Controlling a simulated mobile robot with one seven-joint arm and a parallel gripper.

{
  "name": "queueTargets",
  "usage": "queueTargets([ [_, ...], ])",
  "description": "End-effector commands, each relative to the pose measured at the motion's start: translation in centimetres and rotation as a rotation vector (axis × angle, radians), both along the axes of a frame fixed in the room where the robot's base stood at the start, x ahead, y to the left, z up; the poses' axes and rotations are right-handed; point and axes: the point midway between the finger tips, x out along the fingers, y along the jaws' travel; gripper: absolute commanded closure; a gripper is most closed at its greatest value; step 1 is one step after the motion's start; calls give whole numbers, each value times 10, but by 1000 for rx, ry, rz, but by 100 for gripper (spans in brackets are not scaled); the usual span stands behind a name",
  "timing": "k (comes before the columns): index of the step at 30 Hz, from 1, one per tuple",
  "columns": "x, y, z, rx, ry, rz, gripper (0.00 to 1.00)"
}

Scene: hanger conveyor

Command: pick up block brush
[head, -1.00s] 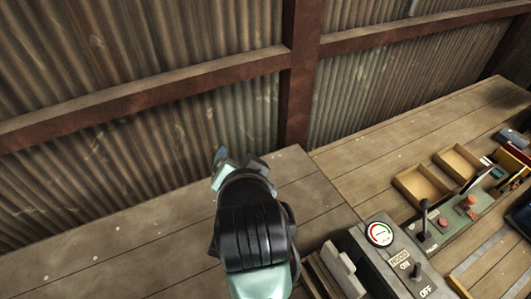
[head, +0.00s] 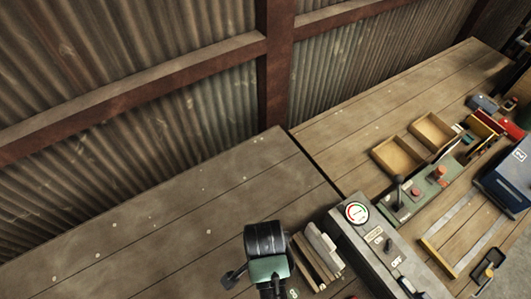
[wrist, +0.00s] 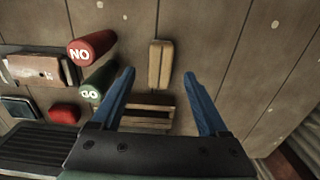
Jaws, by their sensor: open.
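A tan, rounded oblong block, which looks like the block brush (wrist: 160,65), lies on the wooden bench in the wrist view, its long side running away from me. My gripper (wrist: 158,78) is open, with its two blue fingers spread apart. The block lies between the lines of the fingertips, nearer the right one at its far end. Nothing is held. I cannot tell the gap in height between the fingers and the block. In the head view my arm hides this spot, and I cannot make out the block or fingertips there.
A red NO cylinder (wrist: 92,48) and a green GO cylinder (wrist: 98,82) lie left of the block. A slatted wooden piece (wrist: 147,112) lies nearer. A grey control box (head: 375,250) stands right of my arm. The bench (head: 150,220) is bare on the left.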

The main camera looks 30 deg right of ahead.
Motion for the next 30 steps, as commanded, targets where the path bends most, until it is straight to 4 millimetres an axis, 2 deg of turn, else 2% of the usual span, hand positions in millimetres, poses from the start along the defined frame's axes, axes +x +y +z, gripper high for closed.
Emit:
queueTargets([
  [5,-1,-1,-14,2,4,-1,22],
  [12,-1,-2,-44,1,2,1,22],
  [22,0,-2,-52,0,-1,1,22],
  [23,0,-2,-52,0,-1,1,24],
  [30,0,-2,-51,0,-1,1,68],
])
